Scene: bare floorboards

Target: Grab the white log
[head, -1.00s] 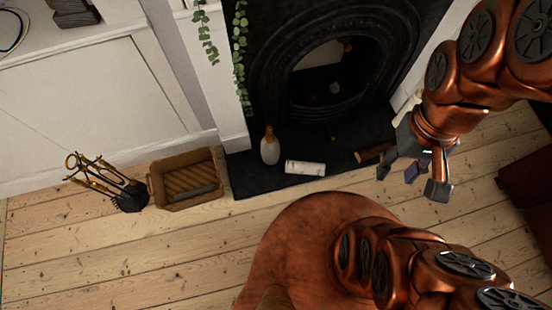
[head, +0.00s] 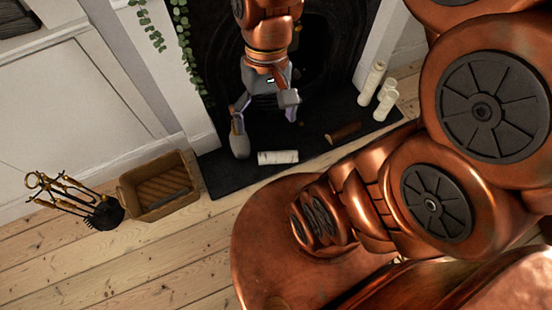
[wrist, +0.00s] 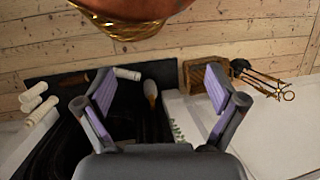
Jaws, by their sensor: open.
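The white log (head: 278,157) lies on the dark hearth slab near its front edge. It also shows in the wrist view (wrist: 128,74), beyond my fingers and closer to the left one. My gripper (head: 265,115) is open and empty, above the hearth and apart from the log. In the wrist view my gripper (wrist: 160,85) has its two lilac-padded fingers spread wide. A pale vase (head: 240,147) stands left of the log, partly hidden by a finger in the head view.
A brown log (head: 343,132) lies right of the white log. Several white cylinders (head: 372,80) stand at the hearth's right end. A wooden basket (head: 150,205) and fire tools (head: 95,205) stand on the floor at left. The fireplace surround rises behind.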

